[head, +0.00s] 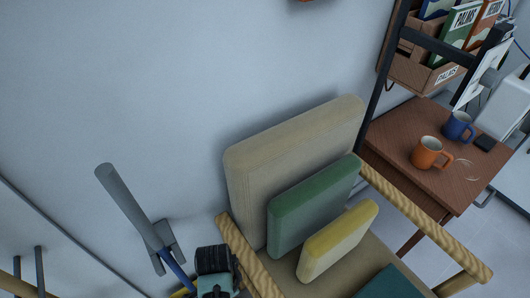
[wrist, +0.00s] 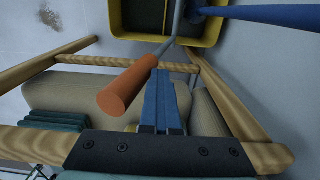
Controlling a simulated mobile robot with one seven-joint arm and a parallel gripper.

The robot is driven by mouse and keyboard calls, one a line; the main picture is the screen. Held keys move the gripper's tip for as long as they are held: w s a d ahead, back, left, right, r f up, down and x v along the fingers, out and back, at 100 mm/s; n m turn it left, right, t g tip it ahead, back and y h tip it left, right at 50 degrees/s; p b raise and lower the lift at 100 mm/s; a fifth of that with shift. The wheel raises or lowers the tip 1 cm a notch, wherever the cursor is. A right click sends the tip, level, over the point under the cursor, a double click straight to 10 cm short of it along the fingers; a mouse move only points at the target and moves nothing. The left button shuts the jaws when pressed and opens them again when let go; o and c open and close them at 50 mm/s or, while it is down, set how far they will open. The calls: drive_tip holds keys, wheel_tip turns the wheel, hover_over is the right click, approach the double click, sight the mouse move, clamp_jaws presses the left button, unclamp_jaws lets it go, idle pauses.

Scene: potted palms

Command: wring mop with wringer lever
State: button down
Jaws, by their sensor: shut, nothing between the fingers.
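In the wrist view a yellow bucket (wrist: 118,25) is at the top, cut off by the edge. A blue pole (wrist: 270,13), apparently the mop's handle, enters it from the right. A grey lever rod with an orange grip (wrist: 127,88) runs out of the bucket. My gripper (wrist: 166,73) is shut and empty, its blue fingers right beside the grip's right side. I cannot tell whether they touch. In the head view a blue pole (head: 178,270) with a grey upper end shows at lower left. The mop head is not visible.
A wooden armchair with a beige back cushion (head: 295,155), green cushion (head: 312,207) and yellow cushion (head: 338,241) stands by the wall. On its right, a side table (head: 395,140) holds an orange mug (head: 428,151) and a blue mug (head: 458,126). A shelf box (head: 420,72) holds books.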

drive_tip(key=s+d+p, duration=0.2)
drive_tip(key=s+p, duration=0.1)
drive_tip(key=s, duration=0.1)
drive_tip(key=shift+d+f, duration=0.3)
drive_tip(key=shift+d, duration=0.1)
drive_tip(key=shift+s+d+f+p, duration=0.15)
drive_tip(key=shift+s+d+p, duration=0.15)
drive_tip(key=shift+s+p, duration=0.2)
idle(1.6)
drive_tip(key=shift+w, duration=0.15)
drive_tip(key=w+a+r+b, duration=0.2)
drive_tip(key=w+a+b, duration=0.5)
drive_tip(key=w, duration=0.5)
drive_tip(key=shift+a, duration=0.65)
idle(0.6)
